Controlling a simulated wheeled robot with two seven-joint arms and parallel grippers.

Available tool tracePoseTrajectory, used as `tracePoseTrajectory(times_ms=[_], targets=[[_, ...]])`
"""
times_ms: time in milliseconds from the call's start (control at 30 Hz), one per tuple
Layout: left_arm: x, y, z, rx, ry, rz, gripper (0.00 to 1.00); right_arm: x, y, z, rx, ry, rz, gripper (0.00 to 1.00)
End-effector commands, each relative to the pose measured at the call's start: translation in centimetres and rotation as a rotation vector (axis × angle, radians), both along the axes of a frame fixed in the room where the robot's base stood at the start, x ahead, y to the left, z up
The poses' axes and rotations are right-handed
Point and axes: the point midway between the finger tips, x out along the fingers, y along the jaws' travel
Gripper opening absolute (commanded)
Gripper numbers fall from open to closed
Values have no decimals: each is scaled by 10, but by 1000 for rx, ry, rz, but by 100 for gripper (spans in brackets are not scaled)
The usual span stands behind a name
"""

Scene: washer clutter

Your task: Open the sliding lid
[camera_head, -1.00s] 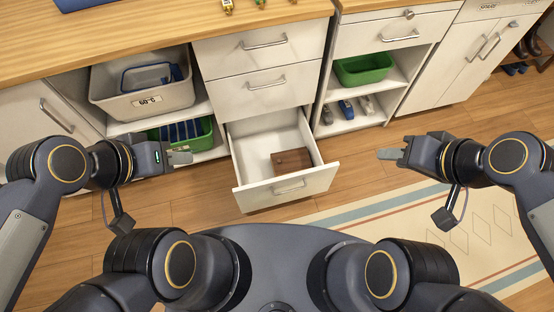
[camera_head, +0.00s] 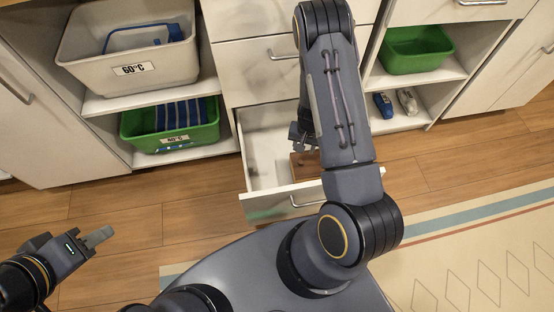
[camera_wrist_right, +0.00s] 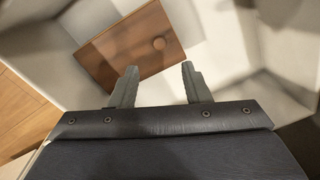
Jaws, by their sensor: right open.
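A brown wooden box (camera_head: 298,172) lies in the open white drawer (camera_head: 262,207), partly hidden by my right arm in the head view.
A grey-white basket (camera_head: 185,62) and a green basket (camera_head: 208,133) stand on shelves at left. A green bin (camera_head: 416,57) and shoes (camera_head: 407,101) are on the right shelves. The wooden floor (camera_head: 120,215) at left is clear.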

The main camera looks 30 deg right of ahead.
Motion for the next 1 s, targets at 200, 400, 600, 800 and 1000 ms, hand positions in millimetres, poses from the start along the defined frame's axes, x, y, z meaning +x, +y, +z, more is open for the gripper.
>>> tracePoseTrajectory(times_ms=[200, 400, 600, 800, 1000], targets=[[0, 0, -12, 0, 0, 0, 36, -6, -5, -34, -25, 20, 0, 43], [0, 0, -26, 0, 0, 0, 36, -6, -5, -66, -23, 19, 0, 43], [0, 0, -35, 0, 0, 0, 36, -6, -4, -91, -23, 19, 0, 43], [0, 0, -37, 0, 0, 0, 36, -5, -5, -98, -24, 17, 0, 43], [0, 0, -37, 0, 0, 0, 36, -5, -4, -98, -22, 17, 1, 43]])
